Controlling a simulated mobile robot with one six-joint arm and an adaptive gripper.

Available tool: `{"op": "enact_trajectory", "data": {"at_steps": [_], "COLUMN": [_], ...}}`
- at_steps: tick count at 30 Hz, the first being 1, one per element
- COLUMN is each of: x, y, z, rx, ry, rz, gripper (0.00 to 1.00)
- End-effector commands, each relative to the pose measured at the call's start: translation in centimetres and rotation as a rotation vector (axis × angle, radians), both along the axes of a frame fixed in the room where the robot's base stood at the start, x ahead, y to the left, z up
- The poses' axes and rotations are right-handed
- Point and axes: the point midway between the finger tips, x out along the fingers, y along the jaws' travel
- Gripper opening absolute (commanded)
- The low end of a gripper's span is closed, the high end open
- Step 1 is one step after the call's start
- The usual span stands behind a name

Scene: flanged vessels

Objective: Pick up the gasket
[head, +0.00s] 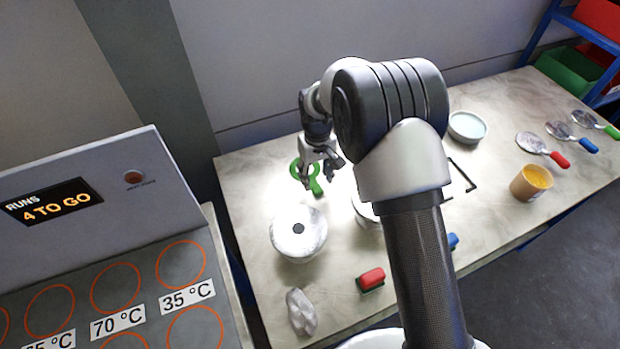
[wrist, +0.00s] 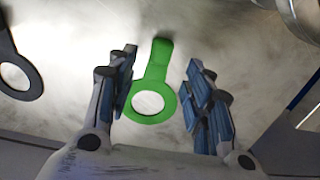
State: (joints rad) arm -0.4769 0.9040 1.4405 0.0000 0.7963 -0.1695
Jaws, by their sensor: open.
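The green gasket (wrist: 157,62), a flat ring with a tab, lies on the pale worktable. In the wrist view it sits between the two blue-padded fingers of my gripper (wrist: 163,66), its ring nearer my palm and its tab pointing away. The height of the fingertips above the table is hard to tell.
A dark ring with a tab (wrist: 32,82) lies left of the gasket in the wrist view. A round whitish vessel (head: 285,240), a red-topped block (head: 371,278), a crumpled cloth (head: 301,312) and a yellow-filled pot (head: 528,190) stand on the table (head: 400,300). A wall rises behind.

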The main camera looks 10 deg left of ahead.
Motion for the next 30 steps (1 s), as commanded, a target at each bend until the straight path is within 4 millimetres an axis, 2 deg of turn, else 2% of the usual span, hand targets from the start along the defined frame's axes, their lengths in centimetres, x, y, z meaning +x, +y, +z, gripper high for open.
{"op": "enact_trajectory", "data": {"at_steps": [1,6,9,15,30], "x": [0.0,0.2,0.2,0.2,0.2], "y": [0.0,0.1,0.1,0.1,0.1], "z": [-1.1,-3.7,-4.2,-4.1,-4.1], "rx": [-0.002,-0.002,-0.001,0.0,-0.001], "ry": [0.004,0.002,0.001,0.0,0.001], "rz": [0.0,0.0,0.0,0.0,0.0], "gripper": [0.47,0.47,0.47,0.46,0.13]}}
